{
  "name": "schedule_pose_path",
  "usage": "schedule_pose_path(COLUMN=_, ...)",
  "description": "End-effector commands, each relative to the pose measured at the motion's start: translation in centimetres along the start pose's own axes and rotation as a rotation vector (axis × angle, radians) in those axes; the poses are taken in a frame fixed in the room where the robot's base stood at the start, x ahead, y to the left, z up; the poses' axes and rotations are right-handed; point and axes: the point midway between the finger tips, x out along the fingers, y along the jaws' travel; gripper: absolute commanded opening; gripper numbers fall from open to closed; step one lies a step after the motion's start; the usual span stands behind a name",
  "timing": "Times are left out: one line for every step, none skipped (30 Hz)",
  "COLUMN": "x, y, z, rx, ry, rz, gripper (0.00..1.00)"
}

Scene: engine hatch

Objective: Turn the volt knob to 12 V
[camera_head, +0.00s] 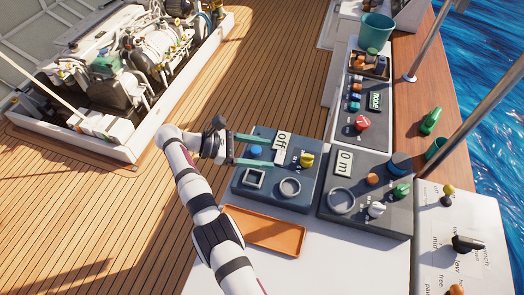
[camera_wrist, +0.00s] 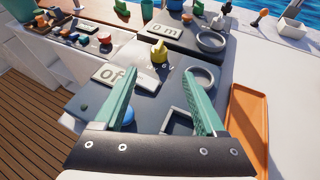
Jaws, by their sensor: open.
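A dark panel (camera_head: 240,182) carries a yellow knob (camera_head: 307,160) that may be the volt knob; its label is too small to read. The same yellow knob shows beyond my fingertips in the wrist view (camera_wrist: 158,50). The display sign (camera_head: 282,143) beside it reads "Off"; in the wrist view my left finger partly covers it. My gripper (camera_head: 274,153) is open and empty, its two green fingers over the panel, apart from the knob. In the wrist view the fingers (camera_wrist: 160,72) spread wide, with the knob ahead between their directions.
The same panel bears a blue knob (camera_head: 256,150), a square frame (camera_head: 254,178) and a grey ring (camera_head: 290,187). A neighbouring panel (camera_head: 328,210) has a "0 m" display and several knobs. An orange tray (camera_head: 264,229) lies in front. An open engine hatch (camera_head: 125,70) is at left.

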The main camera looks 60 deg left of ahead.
Motion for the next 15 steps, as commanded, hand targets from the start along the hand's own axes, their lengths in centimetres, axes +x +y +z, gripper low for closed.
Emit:
schedule_pose_path(x=0.0, y=0.0, z=0.0, rx=0.0, ry=0.0, rz=0.0, gripper=0.72)
schedule_pose_path(x=0.0, y=0.0, z=0.0, rx=0.0, ry=0.0, rz=0.0, gripper=0.73)
schedule_pose_path(x=0.2, y=0.1, z=0.1, rx=0.008, ry=0.007, rz=-0.006, gripper=0.73)
schedule_pose_path(x=0.6, y=0.1, z=0.5, rx=0.029, ry=0.027, rz=-0.021, gripper=0.73)
schedule_pose_path(x=1.4, y=0.2, z=1.0, rx=0.069, ry=0.066, rz=-0.051, gripper=0.73)
schedule_pose_path(x=2.8, y=0.4, z=2.2, rx=0.156, ry=0.146, rz=-0.114, gripper=0.73)
schedule_pose_path(x=4.0, y=0.5, z=3.2, rx=0.247, ry=0.224, rz=-0.18, gripper=0.73)
schedule_pose_path(x=5.2, y=0.5, z=4.4, rx=0.355, ry=0.311, rz=-0.256, gripper=0.73)
schedule_pose_path(x=6.6, y=0.4, z=6.1, rx=0.513, ry=0.426, rz=-0.366, gripper=0.73)
schedule_pose_path(x=7.3, y=0.4, z=7.4, rx=0.632, ry=0.506, rz=-0.449, gripper=0.73)
schedule_pose_path(x=7.8, y=0.4, z=8.7, rx=0.749, ry=0.58, rz=-0.53, gripper=0.73)
schedule_pose_path(x=8.2, y=0.4, z=10.4, rx=0.895, ry=0.669, rz=-0.637, gripper=0.73)
schedule_pose_path(x=8.3, y=0.5, z=11.7, rx=0.994, ry=0.727, rz=-0.709, gripper=0.73)
schedule_pose_path(x=8.3, y=0.6, z=12.9, rx=1.082, ry=0.776, rz=-0.775, gripper=0.73)
schedule_pose_path(x=8.3, y=0.7, z=14.3, rx=1.177, ry=0.829, rz=-0.85, gripper=0.73)
